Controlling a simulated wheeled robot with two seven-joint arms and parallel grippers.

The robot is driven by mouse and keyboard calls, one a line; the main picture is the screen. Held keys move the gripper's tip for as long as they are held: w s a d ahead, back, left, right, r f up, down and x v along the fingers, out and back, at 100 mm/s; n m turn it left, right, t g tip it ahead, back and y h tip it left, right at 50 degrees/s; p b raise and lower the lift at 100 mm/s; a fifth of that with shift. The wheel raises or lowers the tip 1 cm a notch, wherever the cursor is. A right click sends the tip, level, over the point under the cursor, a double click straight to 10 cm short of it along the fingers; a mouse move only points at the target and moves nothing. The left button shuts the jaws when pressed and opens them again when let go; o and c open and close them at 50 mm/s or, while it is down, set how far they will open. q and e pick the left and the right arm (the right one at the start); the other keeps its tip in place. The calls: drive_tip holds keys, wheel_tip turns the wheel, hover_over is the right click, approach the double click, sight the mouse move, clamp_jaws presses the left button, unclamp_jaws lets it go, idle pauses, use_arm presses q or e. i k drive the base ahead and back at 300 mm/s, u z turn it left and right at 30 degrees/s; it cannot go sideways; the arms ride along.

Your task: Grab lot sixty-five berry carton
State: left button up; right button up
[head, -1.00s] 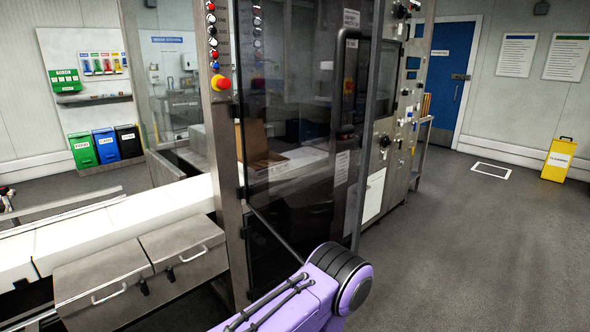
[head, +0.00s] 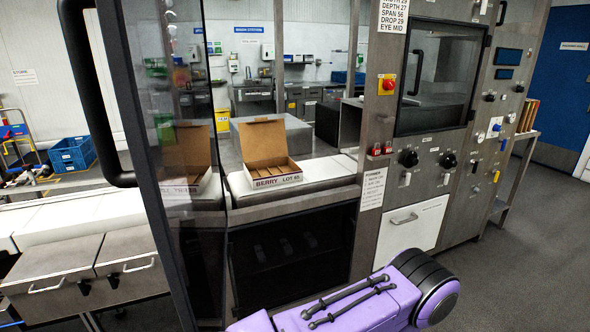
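The berry carton (head: 275,182) stands on the white conveyor inside the machine's opening. It is brown cardboard with its lid raised at the back, inner dividers showing, and a white front edge reading "BERRY LOT 65". A second open carton (head: 187,158) shows through the dark glass door to its left; its label is hard to read. A purple arm link of mine crosses the bottom right in front of the machine. Neither of my grippers is in view.
The glass door (head: 165,170) with a black handle stands left of the berry carton. Steel-fronted boxes (head: 60,272) sit below the conveyor (head: 75,222) at left. A control panel (head: 425,175) stands right of the opening. Grey floor (head: 510,240) is clear at right.

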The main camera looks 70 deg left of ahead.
sight(264, 173)
drive_tip(key=u, duration=0.45)
drive_tip(key=i, duration=1.55)
drive_tip(key=u, duration=0.8)
